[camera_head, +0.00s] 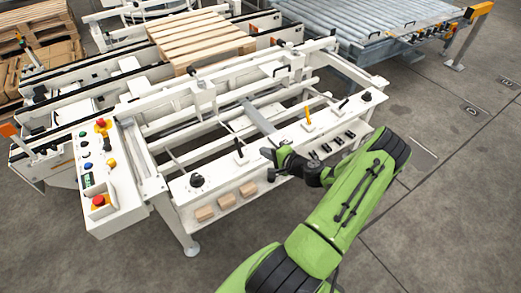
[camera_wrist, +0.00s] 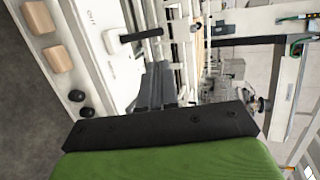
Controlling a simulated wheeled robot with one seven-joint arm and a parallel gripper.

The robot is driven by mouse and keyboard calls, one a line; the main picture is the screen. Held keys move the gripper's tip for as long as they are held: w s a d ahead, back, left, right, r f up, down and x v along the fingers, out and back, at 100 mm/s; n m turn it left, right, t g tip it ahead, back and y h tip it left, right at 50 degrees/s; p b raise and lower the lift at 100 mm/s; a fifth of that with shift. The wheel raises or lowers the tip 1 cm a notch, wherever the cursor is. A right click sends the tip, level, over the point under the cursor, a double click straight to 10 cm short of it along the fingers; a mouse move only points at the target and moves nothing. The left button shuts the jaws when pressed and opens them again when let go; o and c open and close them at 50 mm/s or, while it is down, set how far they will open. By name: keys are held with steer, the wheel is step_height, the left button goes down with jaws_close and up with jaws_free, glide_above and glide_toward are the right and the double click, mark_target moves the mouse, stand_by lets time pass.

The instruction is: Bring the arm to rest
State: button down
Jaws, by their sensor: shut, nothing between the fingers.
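My green arm reaches up from the bottom of the head view over the front of a white machine frame (camera_head: 225,178). My gripper (camera_head: 268,154) is at its end, above the frame's front panel and close to a black lever (camera_head: 238,148). In the wrist view the grey fingers of my gripper (camera_wrist: 155,88) are together, with nothing between them. A black lever (camera_wrist: 140,35) on the white panel shows just beyond them. Whether the fingertips touch the panel cannot be told.
A yellow lever (camera_head: 308,114) and a black knob (camera_head: 197,180) are on the panel. Wooden blocks (camera_head: 226,200) sit in its front. A control box (camera_head: 105,175) with red buttons stands left. A wooden pallet (camera_head: 200,38) and roller conveyor (camera_head: 365,30) lie behind. The floor at right is clear.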

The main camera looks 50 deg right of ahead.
stand_by(0.5)
steer(key=w+a+r+n+g+y, duration=0.15)
steer(key=a+r+n+g, duration=0.25)
steer(key=a+r+n, duration=0.5)
steer(key=w+a+r+n+g+y, duration=0.15)
steer(key=a+r+n+g, duration=0.35)
steer(key=a, duration=0.8)
steer(key=s+a+r+n+h, duration=0.1)
steer(key=s+a+r+n, duration=0.1)
steer(key=s+a+r, duration=0.3)
steer(key=s+a+r+n+h, duration=0.1)
steer(key=s+a+r+n, duration=0.2)
steer(key=s, duration=1)
steer(key=a+r, duration=0.3)
steer(key=r, duration=0.2)
steer(key=shift+s+r+n+t, duration=0.15)
steer(key=shift+s+n+t, duration=0.15)
steer(key=shift+s, duration=0.1)
steer(key=shift+a, duration=0.1)
